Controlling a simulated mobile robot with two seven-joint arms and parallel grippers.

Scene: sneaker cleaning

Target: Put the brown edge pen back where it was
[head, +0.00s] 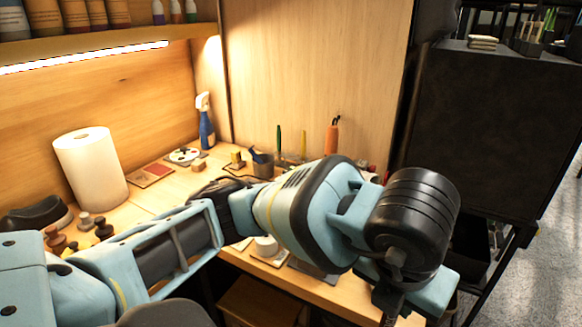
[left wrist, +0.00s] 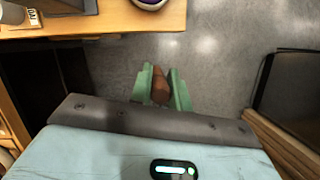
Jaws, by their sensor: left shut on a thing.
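My left gripper (left wrist: 161,84) has green fingers in the left wrist view. They are shut on a brown, rounded piece, the brown edge pen (left wrist: 160,86), seen mostly end-on between them. The gripper holds it over the grey floor, apart from the wooden bench edge. In the head view my left arm crosses the bench from the left, and its gripper and the pen are not visible. Several pens with coloured caps (head: 177,12) stand on the upper shelf (head: 120,42). My right gripper is in neither view.
The bench (head: 140,207) holds a paper towel roll (head: 92,168), a spray bottle (head: 206,128), a palette (head: 184,155) and a dark shoe (head: 35,213). An orange-handled tool (head: 332,139) stands further right. A black cabinet (head: 490,125) is at the right. Open floor (left wrist: 215,60) lies beside the bench.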

